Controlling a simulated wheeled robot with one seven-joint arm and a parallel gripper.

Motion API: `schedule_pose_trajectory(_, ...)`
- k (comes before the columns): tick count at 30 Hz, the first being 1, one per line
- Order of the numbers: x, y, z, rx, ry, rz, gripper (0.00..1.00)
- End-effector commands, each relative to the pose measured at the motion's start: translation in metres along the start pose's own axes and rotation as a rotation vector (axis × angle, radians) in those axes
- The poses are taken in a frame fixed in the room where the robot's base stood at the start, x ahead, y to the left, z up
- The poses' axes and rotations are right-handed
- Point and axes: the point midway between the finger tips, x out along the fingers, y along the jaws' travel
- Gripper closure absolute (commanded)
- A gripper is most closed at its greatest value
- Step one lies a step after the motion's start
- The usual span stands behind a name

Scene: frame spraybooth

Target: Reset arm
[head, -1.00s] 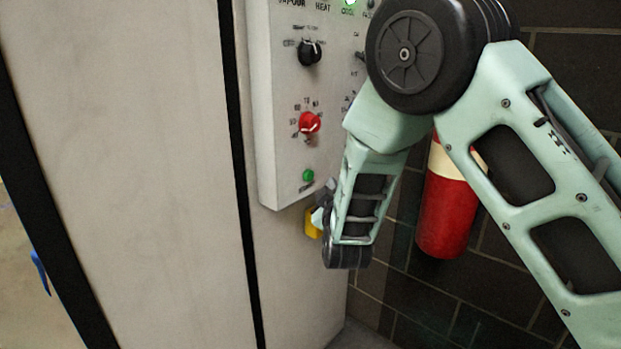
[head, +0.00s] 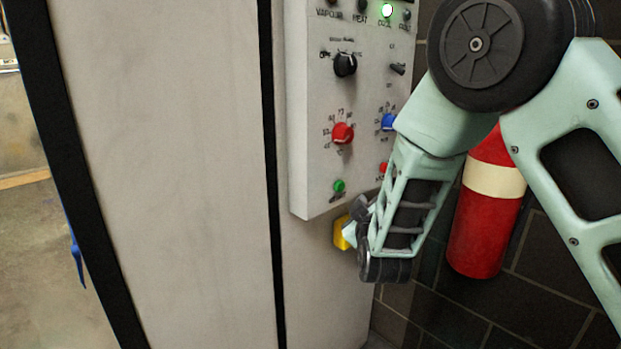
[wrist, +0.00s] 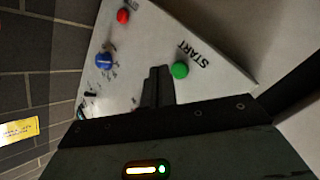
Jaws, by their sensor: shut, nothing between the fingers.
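My gripper (wrist: 158,86) shows in the wrist view with its dark fingers together and nothing between them. It is in front of the control panel (wrist: 135,45), near the green START button (wrist: 180,70). In the head view my arm's links cover much of the right side, and the fingertips are hidden behind the wrist. The control panel (head: 310,150) has a black knob (head: 345,64), a red knob (head: 343,133), a blue knob (head: 388,122), a green button (head: 339,186) and a red button (head: 385,168). A green lamp (head: 387,10) is lit at the top.
A red fire extinguisher (head: 475,235) with a cream band hangs on the dark block wall (head: 540,290) behind my arm. A yellow piece (head: 341,233) sits below the panel, beside my wrist. A large pale cabinet door (head: 160,150) fills the left, with a blue handle (head: 76,262) at its edge.

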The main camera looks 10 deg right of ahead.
Motion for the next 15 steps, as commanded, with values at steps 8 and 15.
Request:
schedule_pose_trajectory(8, -0.084, -0.048, -0.048, 0.285, -0.216, -0.529, 1.00)
schedule_pose_trajectory(15, -0.215, -0.060, -0.069, 0.329, -0.503, -0.938, 1.00)
